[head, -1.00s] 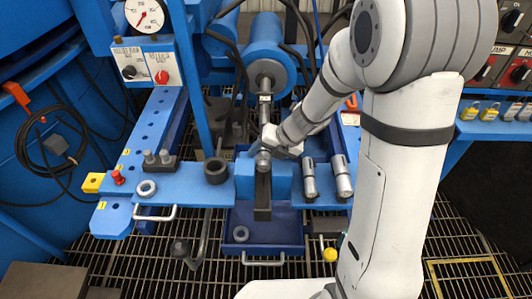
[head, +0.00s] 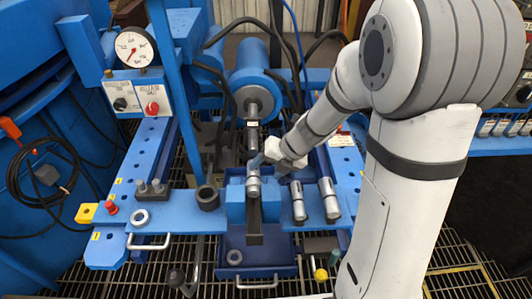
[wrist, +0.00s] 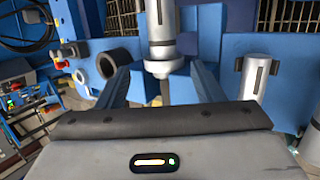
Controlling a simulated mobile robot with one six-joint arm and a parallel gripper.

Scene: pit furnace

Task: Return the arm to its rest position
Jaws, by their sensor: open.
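My gripper (head: 266,160) is at the end of my white arm, just behind and above the blue centre block (head: 235,203). My arm is bent and reaches in from the right.
A dark ring (head: 208,198) and a light ring (head: 140,218) are to the left. A blue press ram (head: 250,78) and black hoses (head: 293,85) crowd the space behind. A blue tray (head: 285,262) is below.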

